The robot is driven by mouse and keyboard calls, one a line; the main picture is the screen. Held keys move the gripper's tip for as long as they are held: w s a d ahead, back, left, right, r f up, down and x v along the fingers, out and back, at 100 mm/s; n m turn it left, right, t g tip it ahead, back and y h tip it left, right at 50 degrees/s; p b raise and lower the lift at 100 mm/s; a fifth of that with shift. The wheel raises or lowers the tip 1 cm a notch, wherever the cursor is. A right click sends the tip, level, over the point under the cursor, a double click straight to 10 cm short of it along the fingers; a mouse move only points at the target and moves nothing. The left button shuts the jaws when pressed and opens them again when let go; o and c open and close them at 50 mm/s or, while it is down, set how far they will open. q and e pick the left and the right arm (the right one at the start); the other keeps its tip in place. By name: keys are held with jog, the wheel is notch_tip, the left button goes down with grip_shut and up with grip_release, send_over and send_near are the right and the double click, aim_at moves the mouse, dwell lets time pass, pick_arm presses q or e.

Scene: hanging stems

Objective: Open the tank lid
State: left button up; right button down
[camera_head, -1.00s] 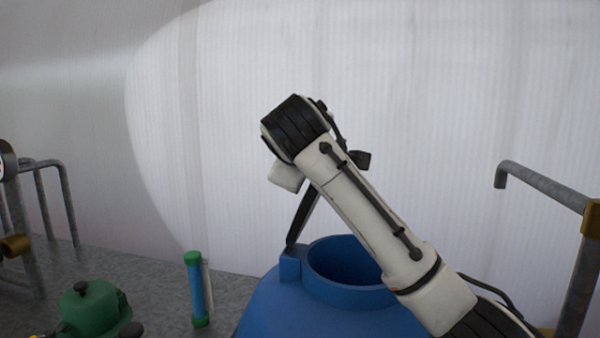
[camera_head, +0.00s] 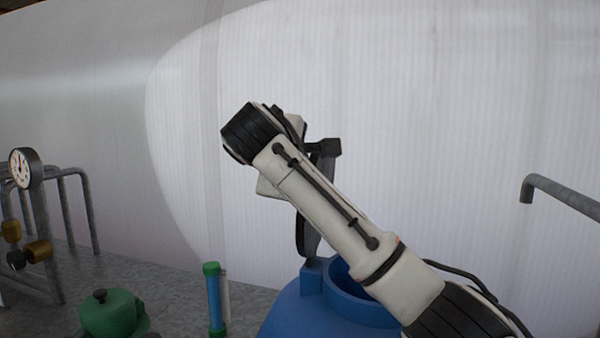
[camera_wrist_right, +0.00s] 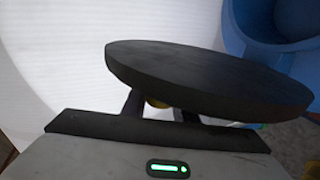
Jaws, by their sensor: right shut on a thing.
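The blue tank (camera_head: 335,308) stands at the lower middle of the head view, its round mouth uncovered where I can see it. The tank's opening also shows at the upper right of the right wrist view (camera_wrist_right: 240,35). The black disc-shaped lid (camera_wrist_right: 205,75) fills the middle of the wrist view, tipped up away from the mouth. In the head view the dark lid (camera_head: 306,238) stands steeply at the hinge block on the tank's left rim, mostly hidden behind my right arm. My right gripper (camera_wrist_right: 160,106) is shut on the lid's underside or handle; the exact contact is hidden.
A green rounded object (camera_head: 113,314) and a blue tube with green caps (camera_head: 214,300) stand left of the tank. Grey pipes with a gauge (camera_head: 26,168) are at far left, and another pipe (camera_head: 565,195) is at right. A pale ribbed wall stands behind.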

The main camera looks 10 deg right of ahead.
jog(key=shift+r, duration=0.15)
jog(key=c, duration=1.4)
grip_release()
jog(key=b+v, duration=0.2)
jog(key=v, duration=0.8)
jog(key=shift+b, duration=0.3)
jog(key=shift+s+a, duration=0.1)
